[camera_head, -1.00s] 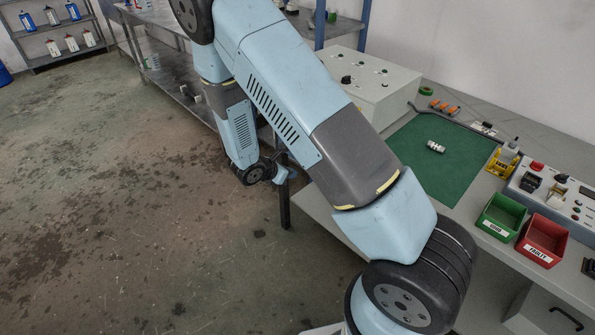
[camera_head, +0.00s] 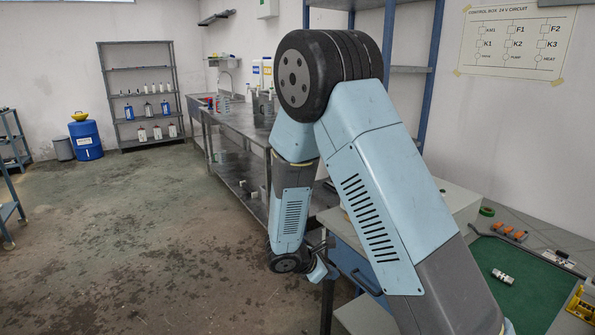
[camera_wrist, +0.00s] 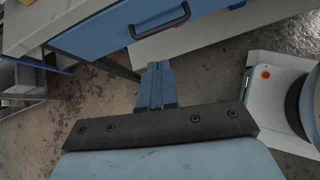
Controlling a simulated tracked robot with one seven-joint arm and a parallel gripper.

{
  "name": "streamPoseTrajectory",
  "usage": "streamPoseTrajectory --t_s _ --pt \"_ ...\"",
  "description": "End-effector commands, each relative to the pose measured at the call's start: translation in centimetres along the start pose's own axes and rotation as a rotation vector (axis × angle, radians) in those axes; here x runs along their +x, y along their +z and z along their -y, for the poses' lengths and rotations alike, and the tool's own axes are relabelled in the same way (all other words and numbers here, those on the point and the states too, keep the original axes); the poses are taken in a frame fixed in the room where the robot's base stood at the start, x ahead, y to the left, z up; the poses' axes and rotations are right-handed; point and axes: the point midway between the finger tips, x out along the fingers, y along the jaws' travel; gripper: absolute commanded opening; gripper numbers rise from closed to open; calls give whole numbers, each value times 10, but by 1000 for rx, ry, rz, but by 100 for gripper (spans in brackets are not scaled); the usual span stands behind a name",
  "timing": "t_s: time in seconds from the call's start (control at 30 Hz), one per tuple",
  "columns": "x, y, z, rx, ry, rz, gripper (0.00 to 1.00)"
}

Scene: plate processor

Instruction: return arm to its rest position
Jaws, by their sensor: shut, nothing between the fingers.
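My gripper (camera_wrist: 158,68) is shut in the wrist view, its two blue fingers together with nothing between them. It points toward the bench's blue drawer front (camera_wrist: 120,22) and the floor below, apart from both. In the head view my arm is folded, with the elbow high in the middle and the forearm hanging down. My gripper (camera_head: 320,272) shows there small at the forearm's lower end, left of the workbench; its fingertips are hard to make out.
The workbench with a green mat (camera_head: 535,290) and a small metallic part (camera_head: 502,276) stands at right. A long metal table (camera_head: 232,142) runs behind my arm. A blue barrel (camera_head: 86,140) and a shelf rack (camera_head: 143,95) stand far left. The left floor is open.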

Motion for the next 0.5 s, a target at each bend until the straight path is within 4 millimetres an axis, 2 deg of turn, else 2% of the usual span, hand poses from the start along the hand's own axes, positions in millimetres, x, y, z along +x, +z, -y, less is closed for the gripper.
streamPoseTrajectory --t_s 0.03,0.1,0.5 --pt "-6 18 1 65 -14 -13 0" --pt "-13 37 6 146 -38 -30 0" --pt "-54 134 44 601 -163 -137 0"
